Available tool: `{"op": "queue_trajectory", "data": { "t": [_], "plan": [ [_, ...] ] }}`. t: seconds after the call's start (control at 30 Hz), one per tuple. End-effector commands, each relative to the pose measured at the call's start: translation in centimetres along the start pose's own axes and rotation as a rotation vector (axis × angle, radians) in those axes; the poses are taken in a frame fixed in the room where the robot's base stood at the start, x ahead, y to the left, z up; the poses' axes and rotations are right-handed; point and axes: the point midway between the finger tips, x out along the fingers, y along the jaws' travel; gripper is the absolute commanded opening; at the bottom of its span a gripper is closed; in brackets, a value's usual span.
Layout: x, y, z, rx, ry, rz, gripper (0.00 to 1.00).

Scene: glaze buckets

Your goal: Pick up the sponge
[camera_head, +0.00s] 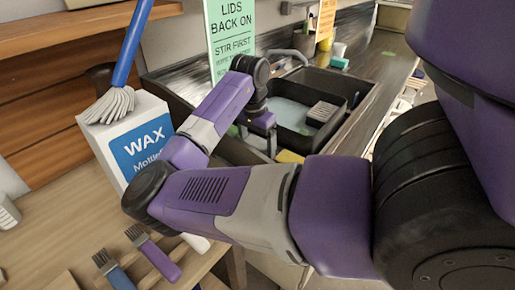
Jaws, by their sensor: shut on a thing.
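A yellow piece that looks like the sponge (290,157) shows just above my forearm, at the front edge of the sink. My forearm hides its lower part. My gripper (268,140) points down right beside it, left of the sink's middle. The gripper is small and dark here, with its fingertips partly hidden. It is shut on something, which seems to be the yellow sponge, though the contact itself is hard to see.
The dark sink (345,88) holds greyish water and a grey-brown block (322,111). A teal item (339,62) lies behind it. A WAX box (142,140), a mop (117,95) and brushes (157,257) are on the wooden table at left.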

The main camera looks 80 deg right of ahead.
Motion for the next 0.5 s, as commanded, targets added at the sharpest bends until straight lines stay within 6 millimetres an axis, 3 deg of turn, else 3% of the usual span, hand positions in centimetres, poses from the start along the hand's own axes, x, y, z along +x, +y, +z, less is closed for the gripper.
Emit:
{"op": "queue_trajectory", "data": {
  "t": [0.27, 0.5],
  "plan": [
    [-0.3, 0.0, -0.1, 0.0, 0.0, -0.001, 0.45],
    [-2.8, -0.1, -0.4, 0.001, 0.002, -0.003, 0.45]
  ]
}}
